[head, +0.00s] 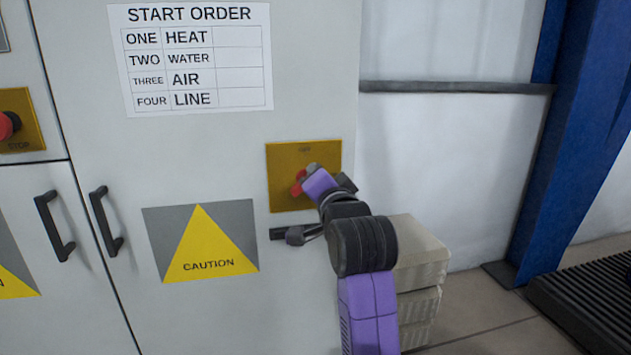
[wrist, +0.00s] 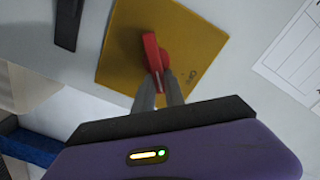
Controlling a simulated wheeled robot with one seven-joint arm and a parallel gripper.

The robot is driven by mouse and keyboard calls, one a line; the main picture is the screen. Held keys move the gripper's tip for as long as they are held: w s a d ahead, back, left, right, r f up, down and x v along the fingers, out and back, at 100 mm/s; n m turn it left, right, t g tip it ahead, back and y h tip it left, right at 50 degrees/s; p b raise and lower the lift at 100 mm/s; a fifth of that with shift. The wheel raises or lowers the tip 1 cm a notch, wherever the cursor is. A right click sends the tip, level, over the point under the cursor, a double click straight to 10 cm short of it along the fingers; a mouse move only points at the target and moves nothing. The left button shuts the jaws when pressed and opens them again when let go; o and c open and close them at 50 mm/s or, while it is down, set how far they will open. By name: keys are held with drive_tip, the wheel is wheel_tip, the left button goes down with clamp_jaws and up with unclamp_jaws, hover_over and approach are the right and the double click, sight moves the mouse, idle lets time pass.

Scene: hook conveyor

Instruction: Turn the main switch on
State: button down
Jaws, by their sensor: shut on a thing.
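The main switch is a red rotary handle (wrist: 152,58) on a yellow plate (head: 290,195) fixed to the grey cabinet. In the head view the red handle (head: 298,183) is mostly hidden behind my gripper (head: 308,176). In the wrist view the yellow plate (wrist: 190,32) carries the word OFF near its edge. My gripper (wrist: 159,85) is shut on the near end of the red handle, with a grey finger on each side. The handle's far end sticks out past the fingertips.
A START ORDER sheet (head: 195,55) and a CAUTION sign (head: 200,243) are on the cabinet. A black handle (head: 285,233) is just below the plate. Pale stacked blocks (head: 420,265) stand right of the cabinet. A red stop button (head: 8,125) is at far left.

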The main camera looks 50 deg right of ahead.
drive_tip(key=shift+s+d+f+m+b, duration=0.1)
drive_tip(key=shift+f+m+b, duration=0.2)
drive_tip(key=shift+m+b, duration=0.75)
drive_tip(key=shift+d+f+m+b, duration=0.1)
drive_tip(key=shift+f+m+b, duration=0.25)
drive_tip(key=shift+m, duration=1.2)
drive_tip(key=shift+s+d+f+m+b, duration=0.1)
drive_tip(key=shift+f+m+b, duration=0.1)
drive_tip(key=shift+m+b, duration=0.85)
drive_tip(key=shift+m, duration=0.45)
drive_tip(key=c, duration=1.4)
unclamp_jaws()
drive_tip(key=shift+a, duration=0.15)
drive_tip(key=v, duration=0.7)
drive_tip(key=shift+s+a, duration=0.15)
drive_tip(key=shift+s, duration=0.15)
